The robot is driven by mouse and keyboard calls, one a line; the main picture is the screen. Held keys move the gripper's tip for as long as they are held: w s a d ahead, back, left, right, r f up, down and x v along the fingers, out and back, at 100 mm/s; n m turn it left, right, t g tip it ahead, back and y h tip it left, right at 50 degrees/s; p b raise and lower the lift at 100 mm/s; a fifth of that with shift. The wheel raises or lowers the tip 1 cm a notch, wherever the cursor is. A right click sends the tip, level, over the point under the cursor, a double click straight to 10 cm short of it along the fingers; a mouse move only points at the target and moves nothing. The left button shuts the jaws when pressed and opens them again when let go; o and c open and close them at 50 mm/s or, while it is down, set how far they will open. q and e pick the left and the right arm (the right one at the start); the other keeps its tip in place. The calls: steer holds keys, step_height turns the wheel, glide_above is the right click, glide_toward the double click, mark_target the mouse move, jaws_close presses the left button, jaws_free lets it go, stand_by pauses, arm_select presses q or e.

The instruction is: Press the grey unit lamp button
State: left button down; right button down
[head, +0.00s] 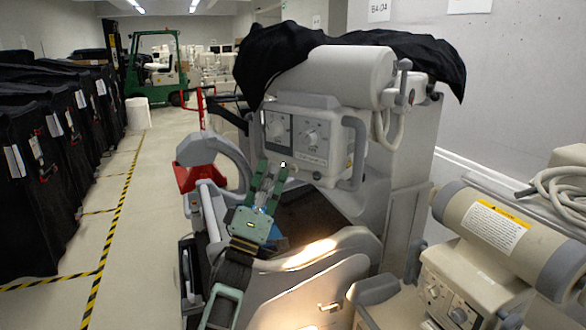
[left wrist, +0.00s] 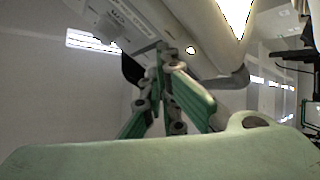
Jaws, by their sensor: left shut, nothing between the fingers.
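The grey unit (head: 335,175) stands in the middle of the head view, with a panel (head: 298,137) of dials on its front. A small bright spot (head: 284,165) shows at the panel's lower edge; it may be the lamp button. A bright round spot (left wrist: 191,49) also shows on the unit's underside in the left wrist view. My left gripper (head: 273,170) is shut and empty, its fingertips close to that lower edge. In the left wrist view its fingertips (left wrist: 168,52) are beside the bright spot; I cannot tell whether they touch. My right gripper is not in view.
A black cover (head: 275,55) drapes over the unit's top. A beige machine (head: 500,240) with a cylinder stands close at the right. Black covered carts (head: 40,170) line the left, and a green forklift (head: 155,68) stands behind. The floor aisle (head: 140,230) is clear.

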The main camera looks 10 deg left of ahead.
arm_select(q)
steer(key=s+p, duration=0.1)
steer(key=s+a+p, duration=0.1)
steer(key=s, duration=0.1)
steer(key=s+a+p, duration=0.1)
steer(key=shift+s+a, duration=0.1)
steer(key=shift+s, duration=0.05)
stand_by(0.5)
